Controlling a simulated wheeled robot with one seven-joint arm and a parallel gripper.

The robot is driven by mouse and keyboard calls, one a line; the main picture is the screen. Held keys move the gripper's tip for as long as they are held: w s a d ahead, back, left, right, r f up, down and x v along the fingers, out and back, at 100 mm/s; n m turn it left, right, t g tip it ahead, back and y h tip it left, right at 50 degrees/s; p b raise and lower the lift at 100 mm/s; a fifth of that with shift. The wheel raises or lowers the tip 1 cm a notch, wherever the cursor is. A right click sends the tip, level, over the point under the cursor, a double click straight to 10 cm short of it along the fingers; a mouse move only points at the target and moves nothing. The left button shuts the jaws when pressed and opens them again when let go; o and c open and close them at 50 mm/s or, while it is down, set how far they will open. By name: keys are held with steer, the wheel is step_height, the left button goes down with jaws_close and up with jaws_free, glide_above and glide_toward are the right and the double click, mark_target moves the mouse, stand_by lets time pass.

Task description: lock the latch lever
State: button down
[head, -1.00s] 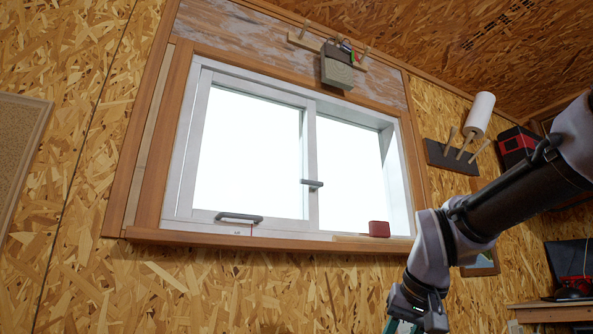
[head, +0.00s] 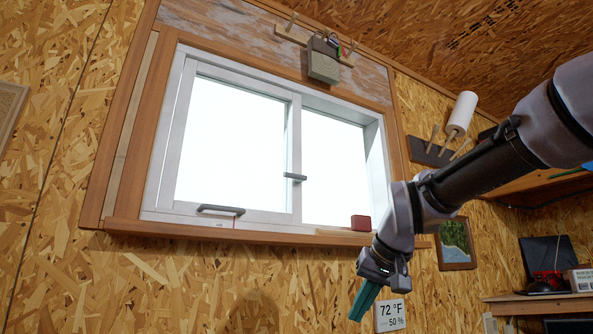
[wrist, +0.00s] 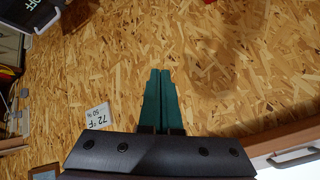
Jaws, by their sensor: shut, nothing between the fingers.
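A white-framed window (head: 168,165) is in the head view. A short dark grey lever (head: 295,177) sits about level on its middle upright and looks like the latch lever. A longer grey handle (head: 220,210) lies along the bottom rail of the left sash. I cannot tell from here whether the lever is locked. My gripper (head: 357,316) is below and right of the window, in front of the wall, apart from both handles. Its teal fingers are together and empty, as the wrist view also shows (wrist: 160,72).
A red block (head: 360,222) stands on the wooden sill at the right. A thermometer display (head: 390,316) is on the wall close to my gripper. A framed picture (head: 456,244) hangs further right. The wall below the window is clear.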

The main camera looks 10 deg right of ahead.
steer(key=w+a+r+n+t+y, duration=0.1)
steer(key=w+r, duration=0.3)
steer(key=r, duration=1)
steer(key=w+a+r+n+t+y, duration=0.1)
steer(key=w+a+r+n+t, duration=0.1)
steer(key=r, duration=1.2)
steer(key=w+a+r+n+t+y, duration=0.1)
steer(key=w+r+n+t, duration=0.2)
steer(key=r, duration=1.1)
steer(key=w+t, duration=0.2)
steer(key=w, duration=0.2)
steer(key=shift+w+a+n, duration=0.2)
steer(key=shift+a+n, duration=0.2)
steer(key=shift+w+r, duration=0.1)
steer(key=w+a+f, duration=0.3)
steer(key=w+f, duration=0.1)
steer(key=w, duration=0.6)
steer(key=shift+a+f, duration=0.15)
steer(key=shift+f, duration=0.1)
